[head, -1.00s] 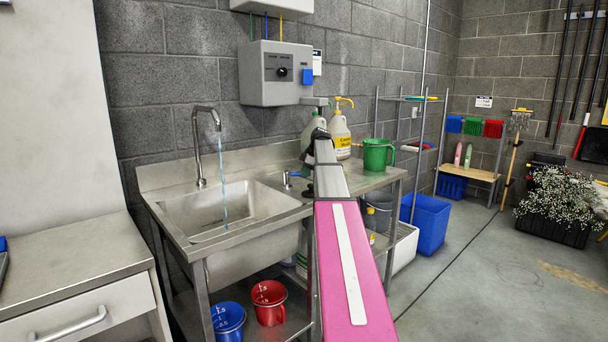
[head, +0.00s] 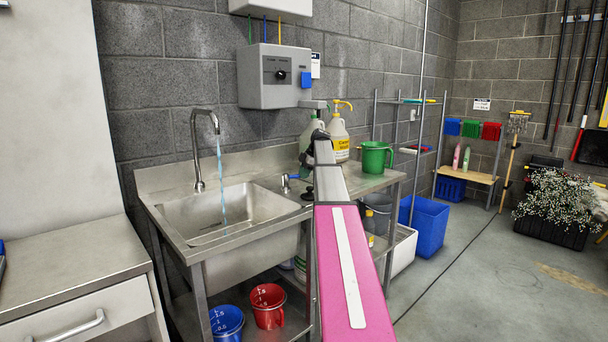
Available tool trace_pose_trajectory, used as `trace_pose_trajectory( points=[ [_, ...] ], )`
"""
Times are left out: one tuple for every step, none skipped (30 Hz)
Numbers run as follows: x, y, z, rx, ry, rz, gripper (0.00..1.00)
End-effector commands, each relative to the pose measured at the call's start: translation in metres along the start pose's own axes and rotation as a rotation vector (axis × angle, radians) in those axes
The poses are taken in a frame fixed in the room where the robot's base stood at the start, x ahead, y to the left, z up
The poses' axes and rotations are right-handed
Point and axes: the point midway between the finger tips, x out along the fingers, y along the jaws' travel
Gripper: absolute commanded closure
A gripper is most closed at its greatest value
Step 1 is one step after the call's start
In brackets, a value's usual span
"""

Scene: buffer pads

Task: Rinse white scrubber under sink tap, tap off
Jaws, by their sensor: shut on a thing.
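The sink tap (head: 197,150) is a curved metal spout at the back left of the sink. A blue stream of water (head: 221,180) runs from it, so the tap is on. The steel sink basin (head: 178,215) stands below; I see nothing under the stream. My pink and grey arm reaches forward at the right of the basin. My gripper cannot be made out; its end is hidden behind my arm. The white scrubber is not seen.
A green jug (head: 376,158) and a yellow-pump bottle (head: 339,140) stand on the right-hand counter. Blue (head: 227,322) and red (head: 268,306) buckets are on the shelf below. A steel-topped cabinet (head: 70,275) stands at the left. A blue bin (head: 425,224) is on the floor to the right.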

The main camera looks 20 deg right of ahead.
Motion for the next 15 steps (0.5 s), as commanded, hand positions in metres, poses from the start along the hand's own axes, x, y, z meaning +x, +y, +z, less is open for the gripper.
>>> trace_pose_trajectory(
  points=[
    [-0.0005, 0.0001, 0.0003, 0.000, -0.002, 0.001, 1.00],
    [-0.0005, 0.0002, 0.0003, 0.000, -0.002, 0.001, 1.00],
    [-0.0005, 0.0002, 0.0003, 0.001, -0.002, 0.001, 0.69],
    [-0.0005, 0.0002, 0.0003, 0.001, -0.002, 0.001, 0.60],
    [-0.0004, 0.0002, 0.0003, 0.001, -0.002, 0.001, 0.57],
    [-0.0004, 0.0001, 0.0003, 0.001, -0.001, 0.001, 0.57],
    [-0.0004, 0.0001, 0.0002, 0.001, -0.001, 0.001, 0.57],
    [-0.0003, 0.0001, 0.0002, 0.001, -0.001, 0.001, 0.57],
    [-0.0003, 0.0001, 0.0002, 0.001, -0.001, 0.001, 0.57],
    [-0.0002, 0.0001, 0.0002, 0.001, -0.001, 0.001, 0.57],
    [-0.0002, 0.0001, 0.0001, 0.001, -0.001, 0.001, 0.57],
    [-0.0003, 0.0000, 0.0001, 0.001, -0.001, 0.001, 0.57],
    [-0.0008, 0.0000, 0.0001, 0.001, -0.001, 0.001, 0.57],
    [-0.0018, 0.0001, 0.0001, 0.001, -0.001, 0.001, 0.57],
    [-0.0040, 0.0002, 0.0001, 0.001, -0.001, 0.001, 0.57]
  ],
)
